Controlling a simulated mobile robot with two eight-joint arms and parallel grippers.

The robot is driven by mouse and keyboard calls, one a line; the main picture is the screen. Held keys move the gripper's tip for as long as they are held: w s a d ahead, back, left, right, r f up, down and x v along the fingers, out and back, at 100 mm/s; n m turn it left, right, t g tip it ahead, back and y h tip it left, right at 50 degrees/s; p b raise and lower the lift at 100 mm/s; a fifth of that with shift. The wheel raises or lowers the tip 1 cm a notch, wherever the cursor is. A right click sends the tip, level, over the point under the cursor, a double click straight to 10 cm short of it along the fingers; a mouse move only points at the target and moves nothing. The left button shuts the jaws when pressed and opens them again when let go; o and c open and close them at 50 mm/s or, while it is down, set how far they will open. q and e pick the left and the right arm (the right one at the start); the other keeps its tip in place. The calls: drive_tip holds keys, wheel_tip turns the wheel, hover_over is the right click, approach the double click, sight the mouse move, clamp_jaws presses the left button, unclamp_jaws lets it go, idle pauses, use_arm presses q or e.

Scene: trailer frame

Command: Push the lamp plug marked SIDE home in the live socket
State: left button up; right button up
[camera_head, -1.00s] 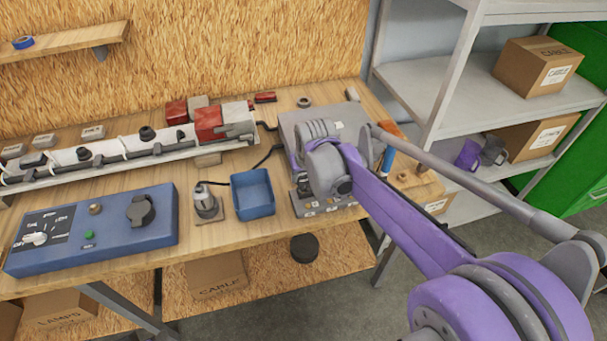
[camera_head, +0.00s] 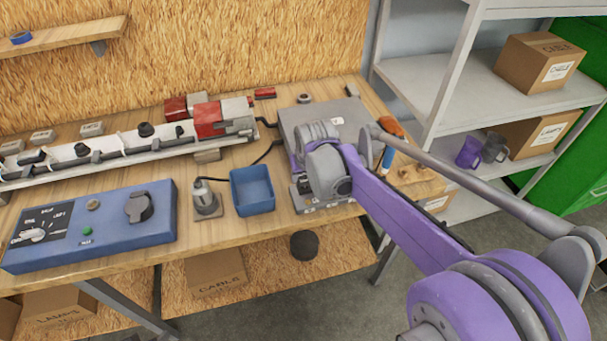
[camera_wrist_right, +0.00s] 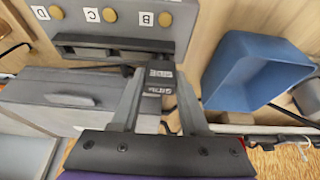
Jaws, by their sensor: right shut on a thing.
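My right gripper (camera_wrist_right: 160,100) is shut on a small black plug (camera_wrist_right: 158,72) in the right wrist view. The plug carries pale labels, upside down and hard to read. Just beyond it is a grey panel (camera_wrist_right: 180,22) with brass knobs marked B, C and D and a black slotted strip (camera_wrist_right: 85,48) below them. I cannot tell whether the plug touches the strip or sits in it, nor which socket is live. In the head view my right gripper (camera_head: 318,180) is at the front of the grey unit (camera_head: 312,112) and hides the plug. My left gripper is out of view.
A blue open bin (camera_head: 253,190) stands left of the right gripper, with a small lamp-like fitting (camera_head: 206,200) beside it. A blue control box (camera_head: 95,235) and a long light bar (camera_head: 110,150) fill the left bench. A shelf rack (camera_head: 460,100) stands right.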

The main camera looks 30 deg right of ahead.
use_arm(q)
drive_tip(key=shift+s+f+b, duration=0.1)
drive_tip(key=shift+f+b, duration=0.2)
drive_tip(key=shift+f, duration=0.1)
use_arm(e)
drive_tip(key=shift+f, duration=0.5)
drive_tip(key=o, duration=1.2)
drive_tip(key=shift+o, duration=0.2)
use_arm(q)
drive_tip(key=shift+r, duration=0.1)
use_arm(e)
drive_tip(key=shift+r, duration=0.1)
drive_tip(key=shift+w+r+p, duration=0.1)
drive_tip(key=shift+r+p, duration=1.8)
drive_tip(key=shift+r, duration=1.6)
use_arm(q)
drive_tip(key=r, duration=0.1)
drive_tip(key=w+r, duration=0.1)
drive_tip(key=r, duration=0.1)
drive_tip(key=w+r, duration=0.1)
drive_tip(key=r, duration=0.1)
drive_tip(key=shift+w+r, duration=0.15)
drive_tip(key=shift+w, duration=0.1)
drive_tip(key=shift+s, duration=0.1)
use_arm(e)
drive_tip(key=shift+a, duration=0.1)
